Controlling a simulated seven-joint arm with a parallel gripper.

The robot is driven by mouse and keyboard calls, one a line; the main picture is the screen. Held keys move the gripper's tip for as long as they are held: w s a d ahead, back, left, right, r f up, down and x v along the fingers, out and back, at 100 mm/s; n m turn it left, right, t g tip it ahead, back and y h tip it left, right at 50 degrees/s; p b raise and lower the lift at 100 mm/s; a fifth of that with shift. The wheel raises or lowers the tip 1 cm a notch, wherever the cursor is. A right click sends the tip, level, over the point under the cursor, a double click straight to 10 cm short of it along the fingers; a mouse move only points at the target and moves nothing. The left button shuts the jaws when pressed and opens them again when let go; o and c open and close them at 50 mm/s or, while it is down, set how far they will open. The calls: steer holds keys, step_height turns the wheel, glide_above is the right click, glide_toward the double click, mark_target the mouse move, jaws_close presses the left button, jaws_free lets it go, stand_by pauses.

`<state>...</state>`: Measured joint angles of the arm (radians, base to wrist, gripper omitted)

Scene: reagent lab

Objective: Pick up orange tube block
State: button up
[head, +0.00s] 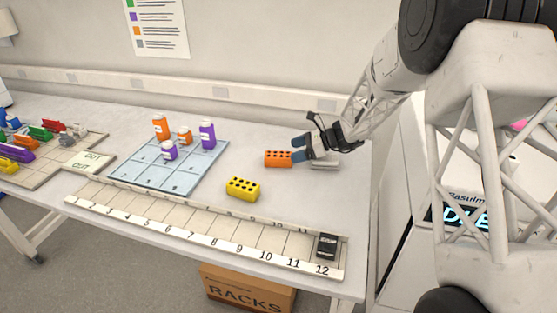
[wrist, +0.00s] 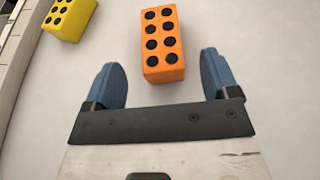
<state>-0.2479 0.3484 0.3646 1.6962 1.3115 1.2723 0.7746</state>
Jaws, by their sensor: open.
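The orange tube block (head: 278,159) lies on the white table, to the left of my gripper in the head view. It has two rows of dark round holes on top. In the wrist view the orange tube block (wrist: 162,45) sits ahead of and between the two blue fingers, mostly beyond their tips. My gripper (head: 301,150) is open and empty, with its blue fingers pointing at the block. In the wrist view my gripper (wrist: 160,70) shows a gap on both sides of the block. I cannot tell the exact height of the fingers above the table.
A yellow tube block (head: 243,188) stands nearby; it also shows in the wrist view (wrist: 70,17). A blue gridded tray (head: 190,177) holds orange and purple bottles. A numbered rail (head: 190,228) runs along the front edge, with a dark block (head: 327,246) near 12.

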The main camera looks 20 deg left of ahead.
mark_target(278, 154)
steer(key=shift+a, duration=0.1)
steer(key=shift+x, duration=2.55)
steer(key=shift+c, duration=0.2)
steer(key=c, duration=1)
steer(key=shift+c, duration=0.2)
steer(key=shift+r, duration=0.2)
